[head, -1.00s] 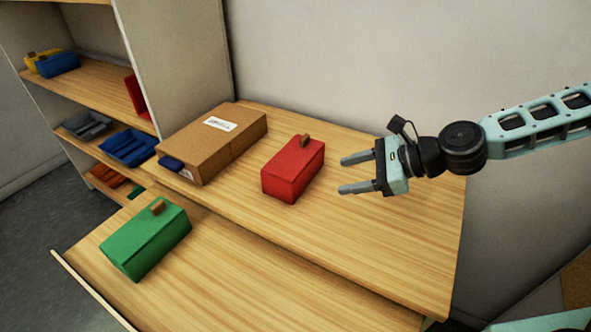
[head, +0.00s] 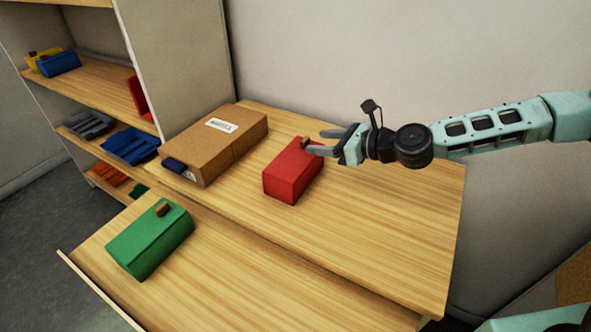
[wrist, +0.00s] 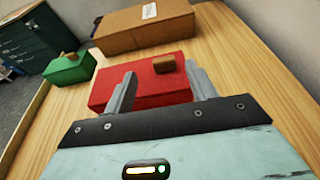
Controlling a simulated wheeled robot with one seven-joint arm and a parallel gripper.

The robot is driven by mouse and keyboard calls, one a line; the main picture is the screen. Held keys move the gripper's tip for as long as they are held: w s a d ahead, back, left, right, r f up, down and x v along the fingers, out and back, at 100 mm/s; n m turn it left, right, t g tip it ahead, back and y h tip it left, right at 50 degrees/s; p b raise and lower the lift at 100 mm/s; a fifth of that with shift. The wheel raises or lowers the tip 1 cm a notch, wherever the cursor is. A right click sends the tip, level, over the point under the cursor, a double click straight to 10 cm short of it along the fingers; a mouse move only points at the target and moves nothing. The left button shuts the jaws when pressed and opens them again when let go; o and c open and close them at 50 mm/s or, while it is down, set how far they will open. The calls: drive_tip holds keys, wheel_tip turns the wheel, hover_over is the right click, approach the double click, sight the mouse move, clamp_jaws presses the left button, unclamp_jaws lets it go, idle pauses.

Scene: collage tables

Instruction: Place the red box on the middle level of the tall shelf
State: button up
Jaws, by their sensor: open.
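The red box (head: 291,172) lies on the upper table surface and has a small brown knob (head: 305,142) on top. My gripper (head: 316,141) is open at the box's right end, close to the knob. In the wrist view the red box (wrist: 150,84) shows between and beyond my two open fingers (wrist: 160,88), with its knob (wrist: 164,66) nearer the right finger. I cannot tell whether the fingers touch the box. The tall shelf (head: 90,85) stands at the left, with blue and yellow items on one level and grey and blue trays on a lower one.
A cardboard box (head: 217,142) lies left of the red box, with a small dark blue item at its front. A green box (head: 150,240) lies on the lower table surface (head: 270,290). The upper table's right part (head: 400,230) is clear. A wall stands behind.

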sight(308, 140)
drive_tip(key=shift+w+p+x, duration=0.25)
drive_tip(key=shift+p+x, duration=0.65)
drive_tip(key=shift+x, duration=2)
drive_tip(key=shift+d, duration=0.2)
clamp_jaws()
